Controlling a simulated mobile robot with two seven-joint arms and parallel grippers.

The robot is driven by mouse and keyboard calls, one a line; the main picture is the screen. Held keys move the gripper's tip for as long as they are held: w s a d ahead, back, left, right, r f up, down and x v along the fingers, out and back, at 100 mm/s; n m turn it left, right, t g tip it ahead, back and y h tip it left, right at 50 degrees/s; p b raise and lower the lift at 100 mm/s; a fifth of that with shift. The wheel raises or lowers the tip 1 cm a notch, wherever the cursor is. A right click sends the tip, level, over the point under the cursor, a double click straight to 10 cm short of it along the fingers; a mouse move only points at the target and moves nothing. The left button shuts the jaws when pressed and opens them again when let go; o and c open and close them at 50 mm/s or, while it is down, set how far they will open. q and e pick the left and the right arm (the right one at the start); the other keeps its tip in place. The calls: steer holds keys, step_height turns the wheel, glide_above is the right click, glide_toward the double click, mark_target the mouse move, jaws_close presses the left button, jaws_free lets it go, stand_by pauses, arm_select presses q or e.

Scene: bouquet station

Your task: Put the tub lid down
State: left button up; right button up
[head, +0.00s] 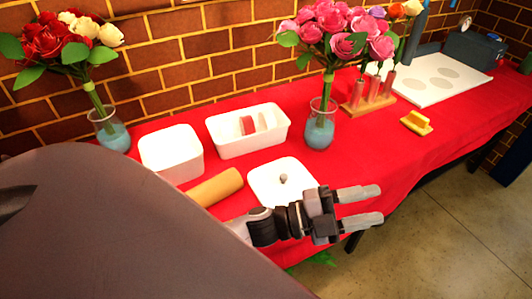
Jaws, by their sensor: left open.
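My left gripper (376,204) is open and empty, just right of the lid and over the table's front edge. My left wrist covers the lid's front part. The gripper appears apart from the knob. My right gripper is not in view.
A white tray (230,150) holds a red and a tan piece. A tan roll (214,187) lies left of the lid. Vases with red (110,134) and pink flowers (320,130) stand behind. A yellow block (416,123) lies right. Bare cloth lies right of the lid.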

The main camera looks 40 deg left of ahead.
arm_select(q)
steer(key=s+a+f+n+g+y, duration=0.2)
steer(key=s+a+f+n+y, duration=0.4)
steer(key=f+n, duration=0.3)
steer(key=s+a+f+n+g+y, duration=0.2)
steer(key=s+a+f+n+y, duration=0.4)
steer(key=f+n, duration=0.4)
step_height(320, 180, down, 3)
steer(key=shift+s+y, duration=0.6)
steer(key=shift+s, duration=0.1)
step_height(320, 180, up, 4)
steer(key=p, duration=0.3)
steer(key=shift+f+p, duration=0.1)
steer(key=shift+p, duration=0.3)
